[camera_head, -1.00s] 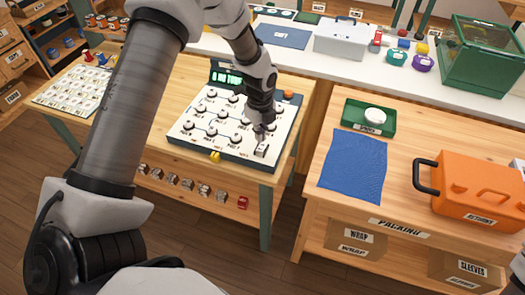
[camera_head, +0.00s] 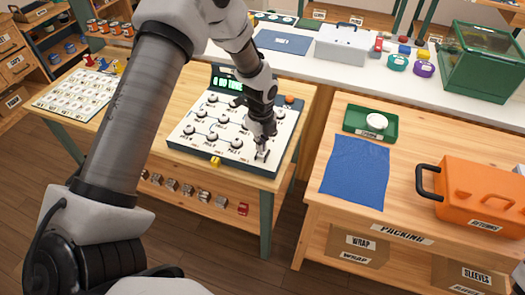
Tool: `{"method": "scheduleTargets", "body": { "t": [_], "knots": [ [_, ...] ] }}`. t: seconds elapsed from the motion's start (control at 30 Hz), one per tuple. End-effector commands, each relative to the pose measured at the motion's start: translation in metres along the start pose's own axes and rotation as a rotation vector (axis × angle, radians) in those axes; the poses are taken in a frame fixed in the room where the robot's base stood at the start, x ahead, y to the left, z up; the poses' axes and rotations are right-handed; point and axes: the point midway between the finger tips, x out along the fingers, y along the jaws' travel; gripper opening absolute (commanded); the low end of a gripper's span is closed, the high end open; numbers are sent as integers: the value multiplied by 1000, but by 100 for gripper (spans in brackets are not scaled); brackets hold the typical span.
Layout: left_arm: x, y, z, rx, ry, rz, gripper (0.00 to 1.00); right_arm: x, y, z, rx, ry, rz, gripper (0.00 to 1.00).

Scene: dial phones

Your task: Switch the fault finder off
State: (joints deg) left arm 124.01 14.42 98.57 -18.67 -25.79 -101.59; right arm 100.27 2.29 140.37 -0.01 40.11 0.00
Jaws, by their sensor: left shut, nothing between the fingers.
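The fault finder (camera_head: 200,158) is a pale panel with several black-and-white knobs and a dark display with green text (camera_head: 227,84), on the wooden table at centre left. A small switch (camera_head: 262,154) sits at its front right corner, partly covered by my gripper. My left gripper (camera_head: 262,147) is shut and empty, pointing down at the switch; whether it touches is too small to tell. The switch's position cannot be made out. My arm hides part of the display and the panel's right side. My right gripper is not in view.
An orange button (camera_head: 290,99) is at the panel's back right. A packing table (camera_head: 403,206) on the right holds a blue cloth (camera_head: 355,172), a green tray (camera_head: 370,136) and an orange toolbox (camera_head: 478,198). A card with several small pictures (camera_head: 74,92) lies at left.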

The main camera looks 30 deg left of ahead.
Motion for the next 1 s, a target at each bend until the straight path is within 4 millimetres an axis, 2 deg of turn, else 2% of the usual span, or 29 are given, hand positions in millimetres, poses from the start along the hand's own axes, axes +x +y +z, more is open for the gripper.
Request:
{"method": "scheduleTargets", "body": {
  "t": [1.0],
  "knots": [
    [7,0,0,0,0,0,0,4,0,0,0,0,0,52]
  ]
}}
